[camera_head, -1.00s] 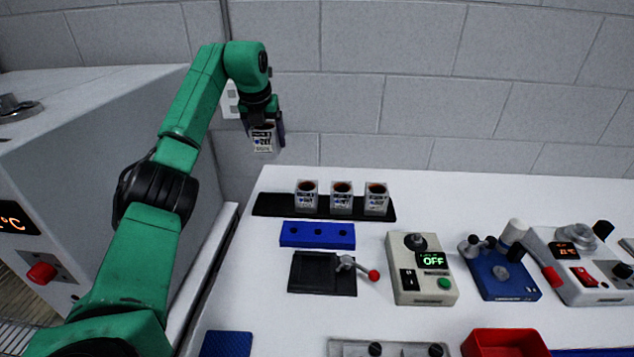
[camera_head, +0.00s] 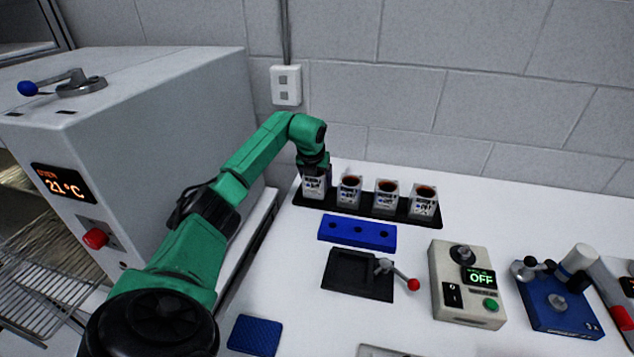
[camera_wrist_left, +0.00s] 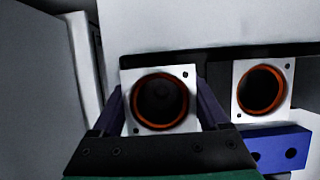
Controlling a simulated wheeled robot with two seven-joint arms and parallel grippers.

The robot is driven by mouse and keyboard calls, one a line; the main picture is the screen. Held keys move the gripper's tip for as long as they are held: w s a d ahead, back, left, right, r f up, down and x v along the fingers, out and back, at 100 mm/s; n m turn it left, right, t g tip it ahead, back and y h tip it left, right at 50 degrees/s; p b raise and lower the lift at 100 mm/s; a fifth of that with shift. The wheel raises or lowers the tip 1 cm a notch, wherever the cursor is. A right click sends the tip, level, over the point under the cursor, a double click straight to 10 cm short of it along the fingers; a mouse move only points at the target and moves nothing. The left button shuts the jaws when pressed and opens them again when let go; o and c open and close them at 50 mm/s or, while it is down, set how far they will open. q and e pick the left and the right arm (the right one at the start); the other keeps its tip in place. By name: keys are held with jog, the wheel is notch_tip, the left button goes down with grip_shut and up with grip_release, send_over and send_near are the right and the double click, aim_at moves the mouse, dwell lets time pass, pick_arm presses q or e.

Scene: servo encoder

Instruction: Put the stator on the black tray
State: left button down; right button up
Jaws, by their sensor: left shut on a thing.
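The stator (camera_head: 315,187) is a pale, labelled square block at the left end of the black tray (camera_head: 404,216). My left gripper (camera_head: 314,171) is shut on it from above. In the left wrist view the stator (camera_wrist_left: 161,101) shows a square face with an orange-ringed round bore between the two fingers. It is at the tray's left end, beside a row of three like stators (camera_head: 387,196). Whether its base touches the tray is hard to tell. My right gripper is not in view.
A blue block with holes (camera_head: 357,232) lies in front of the tray. A black fixture with a red-knobbed lever (camera_head: 358,273) and a controller reading OFF (camera_head: 466,284) stand nearer. A large grey oven (camera_head: 150,130) stands left. A wall socket (camera_head: 286,85) is behind.

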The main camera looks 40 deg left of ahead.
pick_arm(q)
jog(key=shift+a+f, duration=0.1)
jog(key=shift+f, duration=0.55)
grip_release()
jog(key=shift+r, duration=0.25)
jog(key=b+v, duration=0.1)
jog(key=v, duration=1)
jog(key=shift+r, duration=0.3)
jog(key=shift+s, duration=0.2)
